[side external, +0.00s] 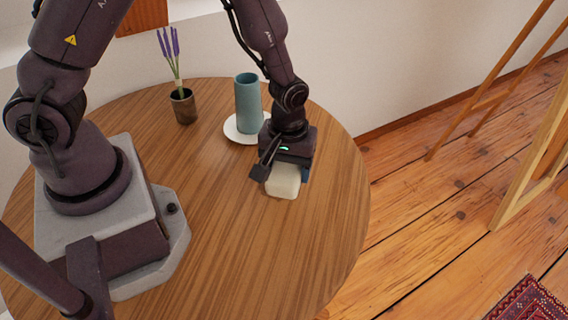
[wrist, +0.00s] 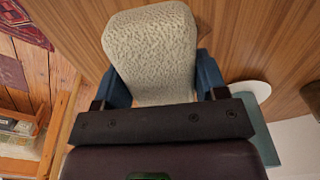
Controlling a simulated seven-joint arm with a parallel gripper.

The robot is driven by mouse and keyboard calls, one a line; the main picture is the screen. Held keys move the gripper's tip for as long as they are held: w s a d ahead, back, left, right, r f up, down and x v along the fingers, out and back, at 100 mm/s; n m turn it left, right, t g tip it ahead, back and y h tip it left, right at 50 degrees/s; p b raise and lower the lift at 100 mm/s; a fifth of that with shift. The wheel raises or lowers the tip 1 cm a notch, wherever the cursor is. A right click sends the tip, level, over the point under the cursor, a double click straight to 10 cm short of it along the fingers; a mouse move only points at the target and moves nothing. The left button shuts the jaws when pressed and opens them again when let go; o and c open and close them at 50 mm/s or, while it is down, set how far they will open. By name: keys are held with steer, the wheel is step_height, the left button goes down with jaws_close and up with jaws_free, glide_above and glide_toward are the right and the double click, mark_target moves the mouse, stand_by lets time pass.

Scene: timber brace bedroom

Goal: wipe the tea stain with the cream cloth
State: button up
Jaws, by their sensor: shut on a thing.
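The cream cloth (side external: 284,181) is a folded, block-like pad at the front of my gripper (side external: 283,172), over the right part of the round wooden table. In the wrist view the cloth (wrist: 152,52) shows a bumpy texture. It sits between the two blue fingers of my gripper (wrist: 158,85), which is shut on it. The cloth is at or just above the tabletop; I cannot tell if it touches. I see no tea stain in either view; the cloth and gripper hide part of the table.
A teal cylinder (side external: 248,105) stands on a white saucer (side external: 236,132) just behind my gripper. A lavender pot (side external: 183,106) stands further left. The table (side external: 235,235) is clear in front, and its right edge is close. Wooden easel-like legs (side external: 480,105) stand on the floor beyond.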

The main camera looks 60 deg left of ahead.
steer(key=shift+f, duration=2)
steer(key=f, duration=0.2)
steer(key=shift+a+f, duration=0.2)
steer(key=shift+f, duration=0.15)
steer(key=shift+a+r, duration=0.1)
steer(key=shift+a, duration=0.7)
steer(key=shift+c, duration=0.4)
steer(key=shift+a+r, duration=0.1)
steer(key=shift+a, duration=2.5)
steer(key=shift+d, duration=3.5)
steer(key=shift+d+r, duration=0.1)
steer(key=shift+d, duration=0.1)
steer(key=shift+a+r, duration=0.1)
steer(key=shift+r, duration=3.8)
steer(key=shift+f, duration=0.25)
